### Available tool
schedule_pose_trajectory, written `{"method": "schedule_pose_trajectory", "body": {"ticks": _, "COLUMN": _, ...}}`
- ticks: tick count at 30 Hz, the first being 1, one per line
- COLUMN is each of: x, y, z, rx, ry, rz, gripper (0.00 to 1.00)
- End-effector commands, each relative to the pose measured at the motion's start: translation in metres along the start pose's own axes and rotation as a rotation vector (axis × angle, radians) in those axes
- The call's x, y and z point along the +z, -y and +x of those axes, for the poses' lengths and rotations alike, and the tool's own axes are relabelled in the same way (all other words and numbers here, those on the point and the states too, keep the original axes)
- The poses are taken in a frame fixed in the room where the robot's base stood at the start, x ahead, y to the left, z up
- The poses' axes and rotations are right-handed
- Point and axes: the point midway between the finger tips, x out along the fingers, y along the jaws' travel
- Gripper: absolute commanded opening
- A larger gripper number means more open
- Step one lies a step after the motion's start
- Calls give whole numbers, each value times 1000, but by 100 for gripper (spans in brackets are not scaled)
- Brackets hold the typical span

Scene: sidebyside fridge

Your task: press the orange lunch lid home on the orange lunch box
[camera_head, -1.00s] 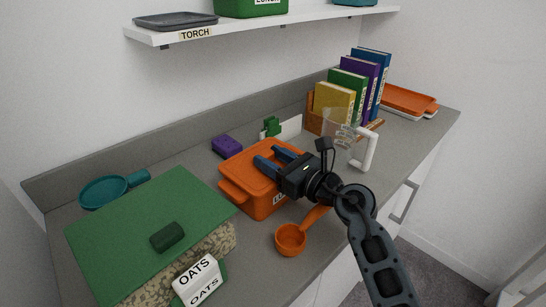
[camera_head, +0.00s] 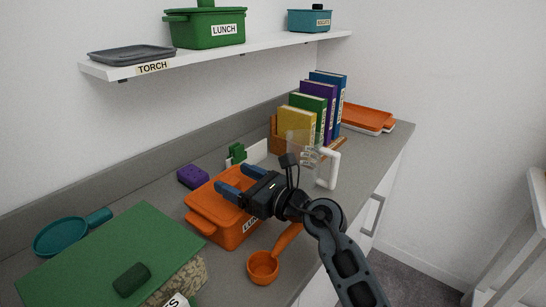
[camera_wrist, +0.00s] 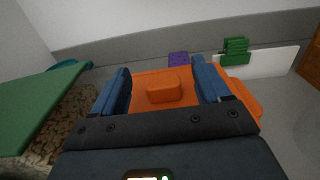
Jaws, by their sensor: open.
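The orange lunch box (camera_head: 235,233) stands on the grey counter, its label partly hidden by my arm. The orange lunch lid (camera_head: 205,203) lies over its top; whether it is fully seated I cannot tell. In the wrist view the lid (camera_wrist: 140,103) shows with a raised orange knob (camera_wrist: 162,91) at its middle. My gripper (camera_head: 230,180) is over the lid, fingers open and empty. In the wrist view the fingers of my gripper (camera_wrist: 160,72) are on either side of the knob, apart from it.
An orange scoop (camera_head: 264,266) lies in front of the box. A green-lidded container (camera_head: 115,250) stands left, a purple block (camera_head: 193,176) behind, and a clear jug (camera_head: 330,168) right. Books (camera_head: 312,112) stand further back. A wall shelf (camera_head: 225,54) hangs above.

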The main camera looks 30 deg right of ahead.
Motion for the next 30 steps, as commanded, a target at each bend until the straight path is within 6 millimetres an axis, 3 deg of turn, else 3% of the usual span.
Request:
{"method": "schedule_pose_trajectory", "body": {"ticks": 3, "x": 28, "y": 0, "z": 0, "rx": 0, "ry": 4, "rz": -4, "gripper": 76}}
{"method": "schedule_pose_trajectory", "body": {"ticks": 18, "x": 78, "y": 58, "z": -75, "rx": -4, "ry": 3, "rz": -3, "gripper": 76}}
{"method": "schedule_pose_trajectory", "body": {"ticks": 30, "x": 91, "y": 71, "z": -93, "rx": -1, "ry": 0, "rz": -1, "gripper": 76}}
